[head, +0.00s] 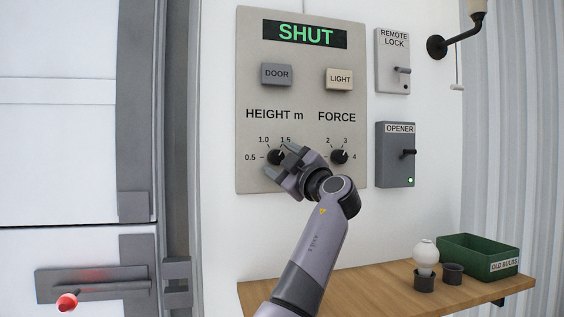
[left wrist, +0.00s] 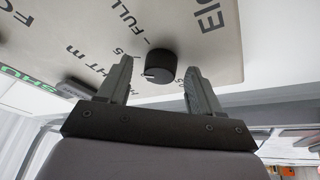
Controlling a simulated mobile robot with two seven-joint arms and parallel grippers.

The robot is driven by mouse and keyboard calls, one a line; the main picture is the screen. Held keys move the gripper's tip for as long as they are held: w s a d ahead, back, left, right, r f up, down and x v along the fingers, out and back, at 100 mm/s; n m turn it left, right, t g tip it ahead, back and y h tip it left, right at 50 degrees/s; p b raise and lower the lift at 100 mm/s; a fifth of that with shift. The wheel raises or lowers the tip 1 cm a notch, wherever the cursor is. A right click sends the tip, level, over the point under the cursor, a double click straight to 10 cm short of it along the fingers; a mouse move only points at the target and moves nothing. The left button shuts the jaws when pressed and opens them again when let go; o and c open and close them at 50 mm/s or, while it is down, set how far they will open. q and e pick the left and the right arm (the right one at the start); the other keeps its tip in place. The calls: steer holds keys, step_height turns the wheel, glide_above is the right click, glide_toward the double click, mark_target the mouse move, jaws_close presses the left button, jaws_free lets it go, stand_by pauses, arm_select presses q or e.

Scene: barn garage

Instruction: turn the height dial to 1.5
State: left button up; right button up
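The height dial (head: 275,157) is a small black knob under the label HEIGHT m on the grey wall panel (head: 251,90). Its labels 0.5, 1.0 and 1.5 show in the head view; I cannot tell surely which one its pointer faces. My left gripper (head: 281,161) is at the dial, its fingers spread on either side and partly covering it. In the left wrist view the dial (left wrist: 160,65) lies between the two open fingertips, with gaps on both sides. A pale mark shows on its lower left edge. My right gripper is not in view.
The force dial (head: 339,157) is close to the right of my left gripper. DOOR (head: 277,75) and LIGHT (head: 339,79) buttons sit above, under a display (head: 305,34) reading SHUT. A wooden bench (head: 375,286) below holds a bulb (head: 426,252) and a green box (head: 468,262).

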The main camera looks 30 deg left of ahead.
arm_select(q)
steer(key=v, duration=0.7)
steer(key=shift+b, duration=0.45)
